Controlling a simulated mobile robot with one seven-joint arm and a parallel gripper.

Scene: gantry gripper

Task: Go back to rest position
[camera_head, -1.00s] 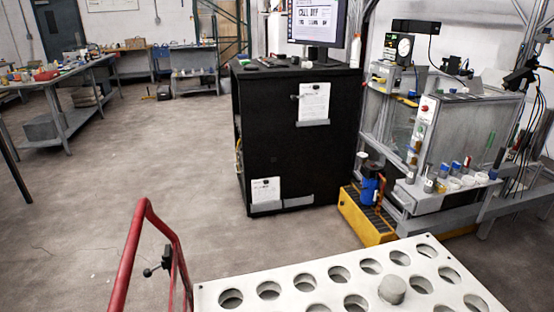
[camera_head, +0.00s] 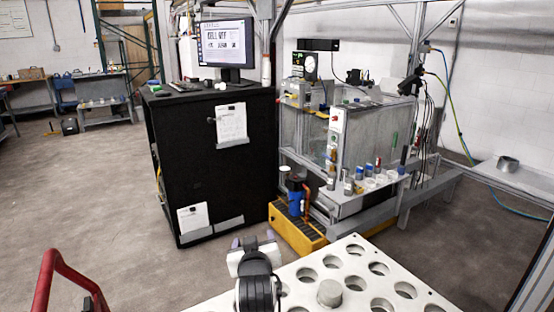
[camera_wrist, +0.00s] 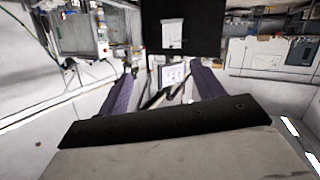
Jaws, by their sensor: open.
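My gripper (camera_head: 253,241) shows at the bottom middle of the head view, beside the left edge of a white plate with round holes (camera_head: 350,254). In the wrist view my gripper (camera_wrist: 162,72) has its two purple-grey fingers spread apart, with nothing held between them. A grey cylinder (camera_head: 330,292) stands upright in or over one hole of the plate, apart from my gripper. The wrist view looks out over the room, tilted, and does not clearly show the plate.
A black cabinet (camera_head: 205,160) with a monitor (camera_head: 222,45) on top stands ahead. To its right are a yellow base with a blue pump (camera_head: 297,195) and a metal workstation (camera_head: 365,140). A red rail (camera_head: 62,275) is at lower left. Open floor (camera_head: 80,190) lies at left.

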